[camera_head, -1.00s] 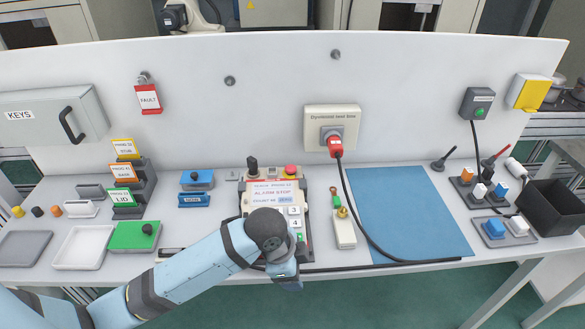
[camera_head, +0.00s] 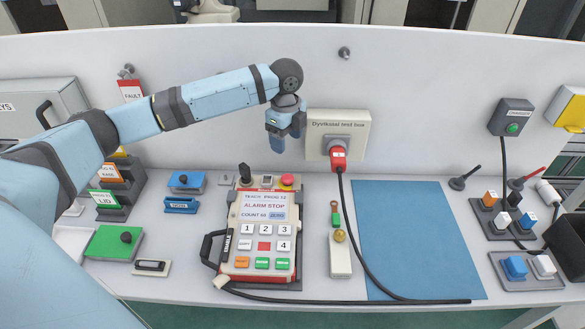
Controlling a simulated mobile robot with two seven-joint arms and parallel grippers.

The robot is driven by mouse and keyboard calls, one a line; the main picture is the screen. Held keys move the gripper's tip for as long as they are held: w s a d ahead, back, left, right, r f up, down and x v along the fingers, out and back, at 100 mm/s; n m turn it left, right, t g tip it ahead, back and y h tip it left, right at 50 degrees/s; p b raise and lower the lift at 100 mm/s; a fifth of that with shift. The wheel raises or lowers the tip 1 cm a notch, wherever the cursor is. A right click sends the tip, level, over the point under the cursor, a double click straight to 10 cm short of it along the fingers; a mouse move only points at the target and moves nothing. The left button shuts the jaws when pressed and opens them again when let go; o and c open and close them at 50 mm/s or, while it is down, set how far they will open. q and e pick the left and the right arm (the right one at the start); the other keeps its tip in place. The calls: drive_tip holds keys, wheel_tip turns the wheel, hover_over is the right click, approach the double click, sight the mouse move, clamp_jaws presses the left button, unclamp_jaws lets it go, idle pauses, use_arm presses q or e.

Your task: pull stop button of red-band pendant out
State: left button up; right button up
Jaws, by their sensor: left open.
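The pendant (camera_head: 233,222) lies on the bench in a dark cradle, with a red edge around its light face. Its screen reads "ALARM STOP" and numbered keys sit below. I cannot tell whether the button is pressed in or out. My left gripper (camera_head: 284,142) is open and empty, pointing down, and appears above the stop button in the picture, apart from it. My right gripper is not in view.
A black knob (camera_head: 244,172) stands at the pendant's top left. A test box (camera_head: 358,128) with a red plug and black cable is on the back panel. A blue mat (camera_head: 415,240) lies to the right. A green-topped tray (camera_head: 116,243) and labelled holders stand left.

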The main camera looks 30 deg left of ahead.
sight(287, 177)
use_arm(q)
wheel_tip(287, 177, down, 12)
drive_tip(key=shift+r, duration=0.25)
drive_tip(key=shift+f, duration=0.75)
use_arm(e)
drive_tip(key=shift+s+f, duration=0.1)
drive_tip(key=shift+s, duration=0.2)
use_arm(q)
drive_tip(key=shift+c, duration=0.4)
